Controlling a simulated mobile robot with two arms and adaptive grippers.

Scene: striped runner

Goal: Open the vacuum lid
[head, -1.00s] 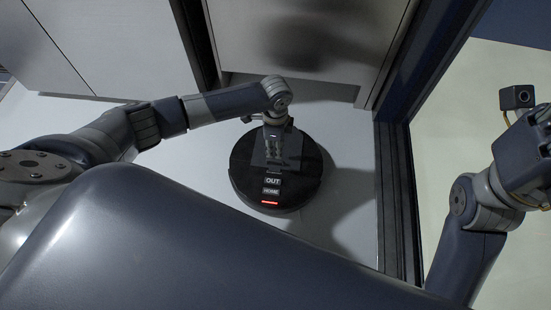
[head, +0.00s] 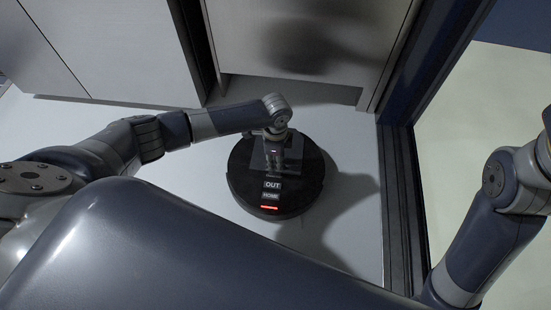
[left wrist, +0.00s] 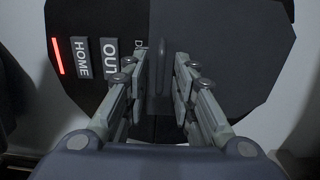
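The round black robot vacuum (head: 306,196) sits on the white floor in the middle of the head view. Its OUT and HOME buttons and a lit red bar face me. The vacuum lid (left wrist: 205,28) is the darker panel in the left wrist view, with a thin upright handle (left wrist: 160,68) on it. My left gripper (left wrist: 168,64) is over the lid with its fingers apart, one on each side of the handle. In the head view the left gripper (head: 276,160) hides part of the lid. My right gripper is outside the head view; only its arm shows at right.
Pale cabinet fronts (head: 110,45) stand behind the vacuum. A dark door frame (head: 400,200) runs along its right side. White floor (head: 345,225) is clear between the vacuum and the frame.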

